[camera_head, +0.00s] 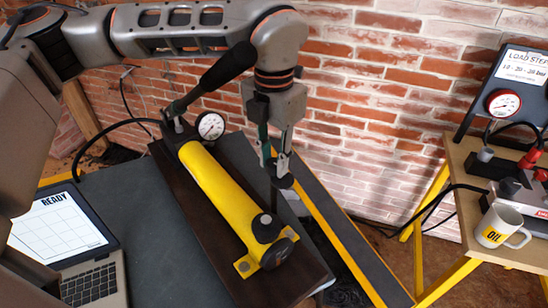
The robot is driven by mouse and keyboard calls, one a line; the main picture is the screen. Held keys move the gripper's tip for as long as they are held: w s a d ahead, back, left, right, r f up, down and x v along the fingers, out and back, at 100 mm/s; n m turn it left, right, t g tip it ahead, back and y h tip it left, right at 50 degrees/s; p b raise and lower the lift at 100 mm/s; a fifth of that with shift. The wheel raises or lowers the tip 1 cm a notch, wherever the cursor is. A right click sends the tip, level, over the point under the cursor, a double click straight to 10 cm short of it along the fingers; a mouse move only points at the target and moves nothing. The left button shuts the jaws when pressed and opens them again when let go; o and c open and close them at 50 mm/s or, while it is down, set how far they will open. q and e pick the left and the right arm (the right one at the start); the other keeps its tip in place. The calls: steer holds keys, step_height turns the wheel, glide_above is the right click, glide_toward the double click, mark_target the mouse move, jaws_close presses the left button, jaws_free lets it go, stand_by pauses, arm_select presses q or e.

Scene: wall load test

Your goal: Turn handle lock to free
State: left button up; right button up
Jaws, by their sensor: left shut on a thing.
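A yellow hand pump (218,188) lies on a dark board (190,215) on the bench. Its black handle (228,68) slants up to the right from the far end, beside a round gauge (211,126). A black knob (266,228) sits on the near end of the pump. My left gripper (278,172) points down just right of the pump and is shut on a small dark part (283,182), largely hidden by the fingers. I cannot tell for sure whether this part is the handle lock. My right gripper is not in view.
A laptop reading READY (62,240) stands at the left. A brick wall (380,110) rises behind. At the right, a yellow-legged table (465,190) holds an OIL mug (497,228), a gauge (503,102) and a load-step sign (523,66). A black hose (105,127) runs at the left.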

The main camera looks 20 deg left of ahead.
mark_target(274, 162)
arm_select(q)
steer(key=shift+r, duration=0.1)
steer(key=o, duration=1.1)
steer(key=shift+r, duration=3.95)
